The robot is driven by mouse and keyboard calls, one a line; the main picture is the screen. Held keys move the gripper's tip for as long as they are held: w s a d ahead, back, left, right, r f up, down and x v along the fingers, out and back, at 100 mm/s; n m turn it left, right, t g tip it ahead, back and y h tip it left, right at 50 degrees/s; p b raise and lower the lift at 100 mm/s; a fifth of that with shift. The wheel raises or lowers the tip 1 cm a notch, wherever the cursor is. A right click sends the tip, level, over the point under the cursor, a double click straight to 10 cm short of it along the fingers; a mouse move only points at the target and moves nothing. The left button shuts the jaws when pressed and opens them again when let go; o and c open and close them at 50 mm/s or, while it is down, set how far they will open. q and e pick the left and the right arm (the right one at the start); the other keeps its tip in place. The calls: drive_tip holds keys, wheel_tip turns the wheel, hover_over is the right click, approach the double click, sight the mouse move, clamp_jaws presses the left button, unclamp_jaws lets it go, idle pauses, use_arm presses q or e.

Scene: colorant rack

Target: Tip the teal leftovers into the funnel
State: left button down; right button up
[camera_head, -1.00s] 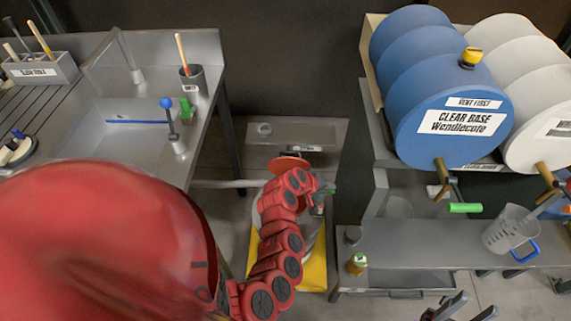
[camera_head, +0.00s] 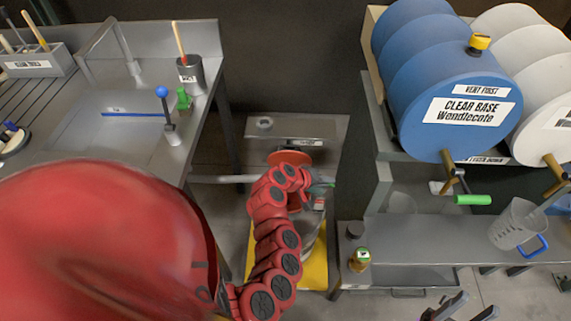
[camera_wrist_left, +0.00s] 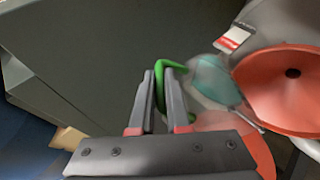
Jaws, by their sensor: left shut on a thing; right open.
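My left gripper (camera_wrist_left: 160,85) is shut on the green handle (camera_wrist_left: 158,68) of a clear jug (camera_wrist_left: 205,85) in the left wrist view. Teal liquid (camera_wrist_left: 214,78) shows in the jug, which looks tilted. The orange-red funnel (camera_wrist_left: 285,85), with a dark hole in its middle, is just right of the jug. In the head view the funnel (camera_head: 288,158) shows behind my red left arm, and my left gripper (camera_head: 318,186) is mostly hidden beside it. A reddish see-through shape below the jug is unclear. My right gripper (camera_head: 445,307) is open and empty at the bottom edge.
Blue drums (camera_head: 440,85) and white drums (camera_head: 525,75) lie on the right rack. A blue-handled clear jug (camera_head: 514,224) and a small bottle (camera_head: 360,260) stand on the low shelf (camera_head: 430,238) below. A sink (camera_head: 130,125) is at left. A yellow base (camera_head: 316,270) lies under my left arm.

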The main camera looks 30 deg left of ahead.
use_arm(q)
drive_tip(key=shift+s+a+n+t+h+b, duration=0.4)
drive_tip(key=shift+a+t+h+b, duration=0.5)
drive_tip(key=shift+b, duration=2.2)
drive_tip(key=shift+s+a+t+h+b, duration=0.35)
drive_tip(key=shift+t+h+b, duration=0.25)
drive_tip(key=shift+b, duration=1.65)
drive_tip(key=shift+s+f+b, duration=0.1)
drive_tip(key=shift+b, duration=0.4)
drive_tip(key=shift+s+a+f+n+t+h+b, duration=0.15)
drive_tip(key=shift+s+a+t+h+b, duration=0.35)
drive_tip(key=shift+b, duration=1)
drive_tip(key=shift+s+a+f+n+t+h+b, duration=0.1)
drive_tip(key=shift+s+a+n+t+b, duration=0.15)
drive_tip(key=shift+a+b, duration=0.8)
drive_tip(key=shift+s+a+r+t+h+b, duration=0.1)
drive_tip(key=shift+s+r+t+h+b, duration=0.35)
drive_tip(key=shift+b, duration=1.45)
